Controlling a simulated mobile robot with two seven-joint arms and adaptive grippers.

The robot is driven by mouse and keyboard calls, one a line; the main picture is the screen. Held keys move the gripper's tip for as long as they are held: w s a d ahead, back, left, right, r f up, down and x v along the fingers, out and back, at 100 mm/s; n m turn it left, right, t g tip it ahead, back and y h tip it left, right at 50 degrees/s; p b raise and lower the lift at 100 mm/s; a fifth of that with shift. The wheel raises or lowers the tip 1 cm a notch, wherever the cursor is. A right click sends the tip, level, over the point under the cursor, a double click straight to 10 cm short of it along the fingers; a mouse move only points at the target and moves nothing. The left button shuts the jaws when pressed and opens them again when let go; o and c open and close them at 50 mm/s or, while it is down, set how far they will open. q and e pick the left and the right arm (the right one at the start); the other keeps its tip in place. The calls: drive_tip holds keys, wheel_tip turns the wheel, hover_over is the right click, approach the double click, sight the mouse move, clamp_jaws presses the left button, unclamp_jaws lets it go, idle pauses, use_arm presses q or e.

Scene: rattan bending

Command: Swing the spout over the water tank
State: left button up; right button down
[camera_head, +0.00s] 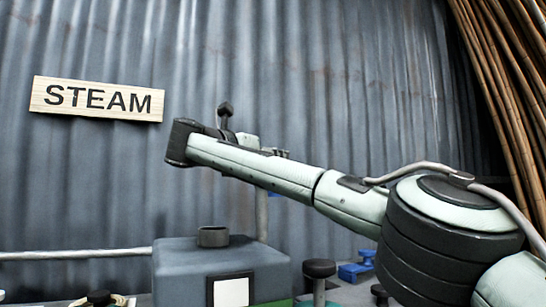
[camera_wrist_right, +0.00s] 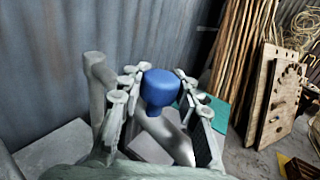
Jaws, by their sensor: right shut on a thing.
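My right arm reaches in from the right in the head view and hides most of its own gripper. In the right wrist view my right gripper (camera_wrist_right: 158,80) is shut around a blue knob (camera_wrist_right: 161,88), one finger on each side. A grey pipe (camera_wrist_right: 168,135), seemingly the spout, runs beneath the knob. A bit of blue (camera_head: 272,194) and an upright grey pipe (camera_head: 261,215) show below my arm in the head view. A grey box (camera_head: 180,272), likely the tank, has a short round collar on top and stands lower left of them. My left gripper is out of view.
A STEAM sign (camera_head: 97,99) hangs on the corrugated wall. A horizontal pipe (camera_head: 75,254) meets the box from the left. A black knob (camera_head: 319,269) stands to its right. Bamboo poles (camera_head: 505,90) lean at right; a board with holes (camera_wrist_right: 278,95) stands beyond the gripper.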

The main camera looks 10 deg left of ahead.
drive_tip(key=shift+a+f, duration=0.1)
drive_tip(key=shift+f, duration=0.3)
drive_tip(key=c, duration=1.4)
unclamp_jaws()
drive_tip(key=shift+c, duration=0.2)
drive_tip(key=o, duration=0.4)
drive_tip(key=shift+s+r, duration=0.1)
drive_tip(key=shift+r, duration=0.2)
drive_tip(key=v, duration=1.2)
